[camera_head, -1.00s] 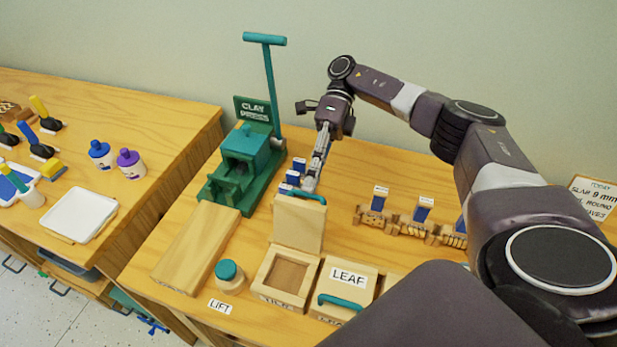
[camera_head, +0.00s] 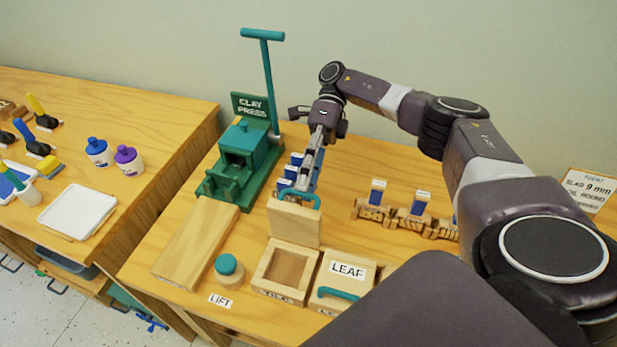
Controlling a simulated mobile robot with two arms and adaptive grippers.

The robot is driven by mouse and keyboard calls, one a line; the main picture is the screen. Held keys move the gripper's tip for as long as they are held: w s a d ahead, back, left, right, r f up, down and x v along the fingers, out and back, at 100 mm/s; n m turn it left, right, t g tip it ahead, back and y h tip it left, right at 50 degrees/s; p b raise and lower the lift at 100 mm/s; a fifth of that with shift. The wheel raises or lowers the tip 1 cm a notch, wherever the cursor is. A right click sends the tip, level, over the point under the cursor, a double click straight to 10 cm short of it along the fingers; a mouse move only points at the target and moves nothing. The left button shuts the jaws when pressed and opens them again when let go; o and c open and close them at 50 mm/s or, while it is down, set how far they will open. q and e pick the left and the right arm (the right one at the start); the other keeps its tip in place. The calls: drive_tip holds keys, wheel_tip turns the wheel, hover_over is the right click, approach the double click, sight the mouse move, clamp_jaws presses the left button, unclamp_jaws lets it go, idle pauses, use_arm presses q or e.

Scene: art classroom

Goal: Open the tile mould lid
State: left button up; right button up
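The tile mould (camera_head: 258,285) is a wooden box near the front of the right-hand table. Its square recess is uncovered. Its wooden lid (camera_head: 293,223) stands up at the rear edge, with a teal handle (camera_head: 317,201) at its top. My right gripper (camera_head: 304,185) reaches down just behind the lid's top edge, close to the handle. The fingertips are small and partly hidden, so I cannot tell whether they touch the handle or how far they are apart. My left gripper is not in view.
A mould marked LEAF (camera_head: 347,270), with a teal handle, stands right beside the tile mould. A teal-topped knob (camera_head: 228,267) and a wooden board (camera_head: 196,243) lie left. The green clay press (camera_head: 240,160) stands behind. Blue-topped stamps (camera_head: 376,195) stand right.

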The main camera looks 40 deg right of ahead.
drive_tip(key=shift+d+f, duration=0.1)
drive_tip(key=shift+f, duration=0.45)
drive_tip(key=shift+r, duration=0.25)
drive_tip(key=shift+c, duration=0.5)
wheel_tip(320, 180, up, 11)
drive_tip(key=shift+f, duration=0.2)
drive_tip(key=shift+c, duration=0.3)
